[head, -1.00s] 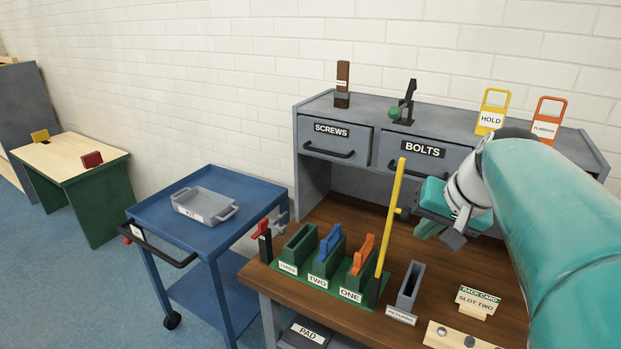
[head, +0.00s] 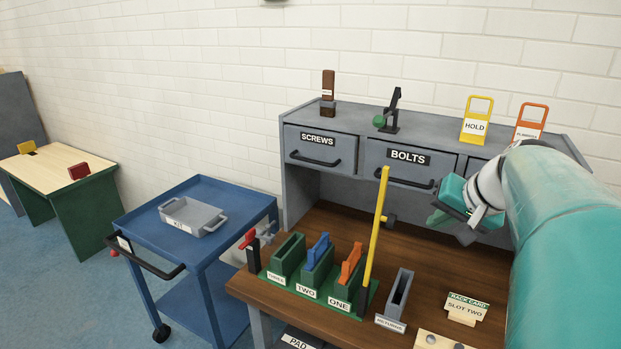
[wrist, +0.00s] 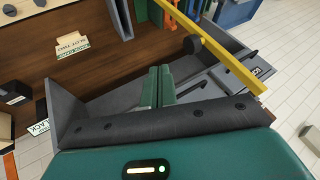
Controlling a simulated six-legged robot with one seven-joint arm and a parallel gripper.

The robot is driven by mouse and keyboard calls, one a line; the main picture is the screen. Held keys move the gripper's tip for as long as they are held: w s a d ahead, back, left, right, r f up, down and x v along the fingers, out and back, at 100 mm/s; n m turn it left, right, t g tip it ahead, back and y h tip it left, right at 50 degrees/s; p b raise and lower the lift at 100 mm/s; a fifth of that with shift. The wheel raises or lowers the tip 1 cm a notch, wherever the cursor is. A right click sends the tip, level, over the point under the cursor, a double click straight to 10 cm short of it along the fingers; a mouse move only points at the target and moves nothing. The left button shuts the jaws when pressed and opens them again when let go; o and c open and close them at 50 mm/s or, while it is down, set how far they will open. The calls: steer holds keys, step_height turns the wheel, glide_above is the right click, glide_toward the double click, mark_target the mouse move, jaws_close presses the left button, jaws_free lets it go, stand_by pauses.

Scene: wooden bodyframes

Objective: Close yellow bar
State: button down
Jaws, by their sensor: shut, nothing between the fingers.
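The yellow bar (head: 376,228) stands upright, leaning slightly, at the right front end of the green slot rack (head: 318,290). A dark round knob (head: 390,220) sticks out from its right side about midway up.
Orange and blue pieces sit in the rack slots. A grey returns holder (head: 398,296) and a slot-two card (head: 464,309) stand on the wooden bench. The bolts drawer (head: 402,170) is behind the bar. A blue cart (head: 150,222) stands to the left.

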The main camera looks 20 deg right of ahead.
steer(key=w+a+f, duration=0.2)
steer(key=w+f, duration=0.1)
steer(key=w, duration=0.2)
steer(key=shift+w+a, duration=0.15)
steer(key=shift+w, duration=0.2)
steer(key=shift+w+a, duration=0.1)
